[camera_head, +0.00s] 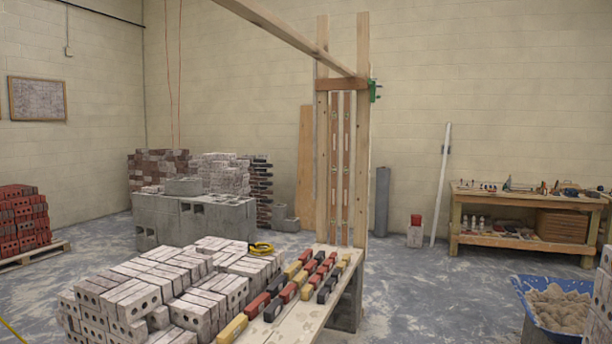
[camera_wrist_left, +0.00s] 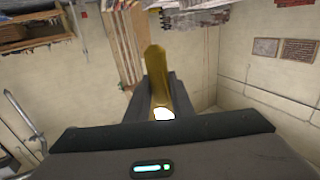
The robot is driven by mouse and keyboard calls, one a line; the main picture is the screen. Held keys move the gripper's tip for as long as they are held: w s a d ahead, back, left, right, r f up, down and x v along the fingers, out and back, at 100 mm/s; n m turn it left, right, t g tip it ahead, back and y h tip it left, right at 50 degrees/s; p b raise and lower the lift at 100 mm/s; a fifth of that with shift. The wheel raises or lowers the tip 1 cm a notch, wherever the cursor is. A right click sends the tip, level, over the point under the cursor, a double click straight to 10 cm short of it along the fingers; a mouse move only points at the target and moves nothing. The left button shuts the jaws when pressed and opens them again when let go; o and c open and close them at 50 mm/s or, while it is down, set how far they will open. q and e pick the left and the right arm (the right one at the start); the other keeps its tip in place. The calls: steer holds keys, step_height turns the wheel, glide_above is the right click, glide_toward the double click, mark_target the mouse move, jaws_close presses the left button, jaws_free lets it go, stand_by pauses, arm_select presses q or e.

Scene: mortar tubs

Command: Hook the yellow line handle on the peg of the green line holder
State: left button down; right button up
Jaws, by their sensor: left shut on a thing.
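My left gripper (camera_wrist_left: 160,88) shows in the left wrist view with its dark fingers shut on a long yellow piece, the yellow line handle (camera_wrist_left: 156,62). The handle sticks out past the fingertips, and its lower end is partly hidden between them. In the head view the green line holder (camera_head: 374,90) is fixed to the upper right side of a wooden post. Its peg is too small to make out. Neither gripper shows in the head view, so the handle's distance from the holder cannot be told.
A plank table (camera_head: 310,308) holds rows of red, black and yellow levels or blocks. Pale bricks (camera_head: 165,285) are stacked beside it, with a yellow loop (camera_head: 261,248) on top. A blue tub (camera_head: 556,305) of mortar stands at the right. A wooden beam (camera_head: 290,37) crosses above.

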arm_select(q)
steer(key=s+f, duration=0.3)
steer(key=s, duration=0.6)
steer(key=shift+s+f, duration=0.15)
steer(key=shift+f, duration=0.05)
